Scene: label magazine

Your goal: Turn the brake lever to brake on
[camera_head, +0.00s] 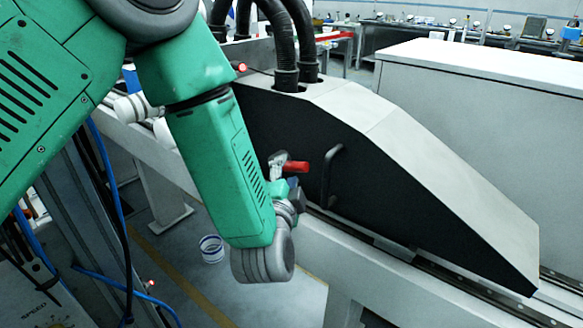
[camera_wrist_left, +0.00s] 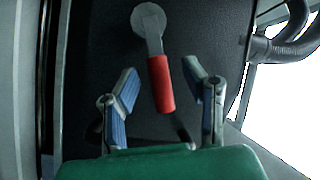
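The brake lever has a red grip (camera_head: 296,167) on a grey metal arm and sits on the dark side panel of the machine housing. In the left wrist view the red grip (camera_wrist_left: 161,85) hangs from a round grey pivot (camera_wrist_left: 148,20), tilted slightly. My left gripper (camera_head: 291,187) is close to the lever in the head view, partly hidden behind my green arm. In the left wrist view my left gripper (camera_wrist_left: 160,73) is open, with one blue-padded finger on each side of the red grip and visible gaps on both sides. My right gripper is out of view.
A black bar handle (camera_head: 329,176) stands out from the same panel, just right of the lever. Thick black hoses (camera_head: 285,45) enter the housing (camera_head: 400,130) at its top. A rail (camera_head: 420,258) runs along its foot. A white bucket (camera_head: 211,249) stands on the floor.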

